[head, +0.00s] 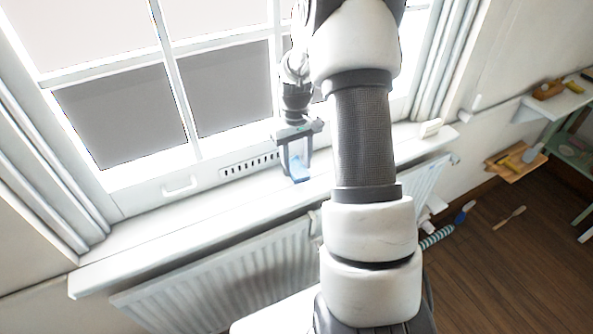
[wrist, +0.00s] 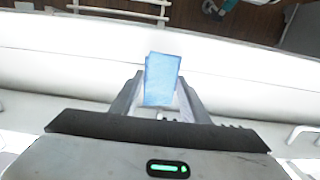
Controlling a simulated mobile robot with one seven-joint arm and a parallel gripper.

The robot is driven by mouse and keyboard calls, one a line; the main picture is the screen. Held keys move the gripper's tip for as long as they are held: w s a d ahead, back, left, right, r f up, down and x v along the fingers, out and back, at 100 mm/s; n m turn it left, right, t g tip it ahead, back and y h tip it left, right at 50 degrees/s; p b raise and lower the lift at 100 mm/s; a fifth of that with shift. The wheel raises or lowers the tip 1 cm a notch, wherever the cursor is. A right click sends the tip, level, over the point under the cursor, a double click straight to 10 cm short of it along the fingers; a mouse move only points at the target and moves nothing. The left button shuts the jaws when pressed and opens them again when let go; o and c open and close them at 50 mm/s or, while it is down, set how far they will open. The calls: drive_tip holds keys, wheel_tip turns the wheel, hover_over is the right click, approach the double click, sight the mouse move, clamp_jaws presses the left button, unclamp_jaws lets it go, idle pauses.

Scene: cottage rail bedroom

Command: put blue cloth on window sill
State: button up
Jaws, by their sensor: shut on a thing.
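The blue cloth (wrist: 161,80) is a small folded rectangle between my gripper's fingers in the wrist view. In the head view the blue cloth (head: 299,170) shows as a pale blue patch between the fingertips. My gripper (head: 297,172) is shut on it and points down at the white window sill (head: 130,240). The cloth appears over the sill or very close to its surface; I cannot tell whether it touches. The sill also shows in the wrist view (wrist: 60,75). My arm hides part of the sill's right half in the head view.
The window frame (head: 180,185) with its handle and vent rises behind the sill. A white radiator (head: 220,275) is below the sill's front edge. A small white object (head: 430,128) sits at the sill's right end. The sill's left part is clear.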

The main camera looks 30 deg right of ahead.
sight(296, 164)
drive_tip(key=shift+f, duration=1.55)
drive_tip(key=shift+f, duration=0.1)
drive_tip(key=shift+f, duration=0.15)
drive_tip(key=o, duration=1)
